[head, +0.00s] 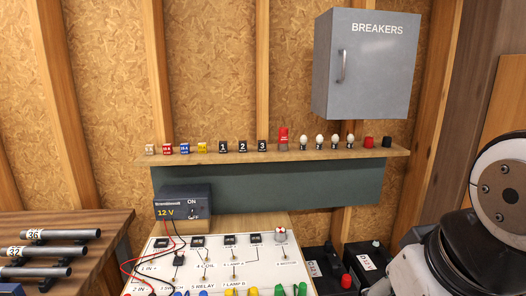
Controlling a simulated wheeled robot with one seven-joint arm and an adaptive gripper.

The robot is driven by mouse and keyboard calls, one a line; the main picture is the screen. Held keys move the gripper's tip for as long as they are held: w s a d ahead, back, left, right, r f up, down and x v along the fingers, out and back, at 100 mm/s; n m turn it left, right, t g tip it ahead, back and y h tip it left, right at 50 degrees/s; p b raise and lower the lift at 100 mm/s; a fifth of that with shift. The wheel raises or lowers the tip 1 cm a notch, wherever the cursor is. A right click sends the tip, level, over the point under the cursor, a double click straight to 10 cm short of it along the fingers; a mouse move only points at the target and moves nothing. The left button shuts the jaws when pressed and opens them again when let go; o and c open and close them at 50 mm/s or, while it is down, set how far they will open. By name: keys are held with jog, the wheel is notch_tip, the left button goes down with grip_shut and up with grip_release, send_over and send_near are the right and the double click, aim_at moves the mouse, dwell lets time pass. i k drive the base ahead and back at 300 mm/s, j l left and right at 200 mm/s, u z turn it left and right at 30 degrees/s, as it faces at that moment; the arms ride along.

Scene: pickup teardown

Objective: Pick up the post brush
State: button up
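I cannot make out a post brush anywhere in the head view. Part of my arm fills the right edge. My gripper is out of view, so its state does not show.
A wooden shelf (290,155) holds coloured fuses, numbered black blocks, a red item, bulbs and red and black caps. A grey breaker cabinet (366,75) hangs above. A wired board (215,270) and a power supply (183,204) stand below. A wooden bench (90,222) holds tubes.

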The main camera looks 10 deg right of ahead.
aim_at(283, 136)
jog(key=i+l+z, duration=0.25)
jog(key=l, duration=0.25)
jog(key=i+l+z, duration=0.25)
jog(key=l, duration=0.2)
jog(key=j+z, duration=0.3)
jog(key=j, duration=0.35)
jog(key=l+u, duration=0.3)
jog(key=l, duration=0.4)
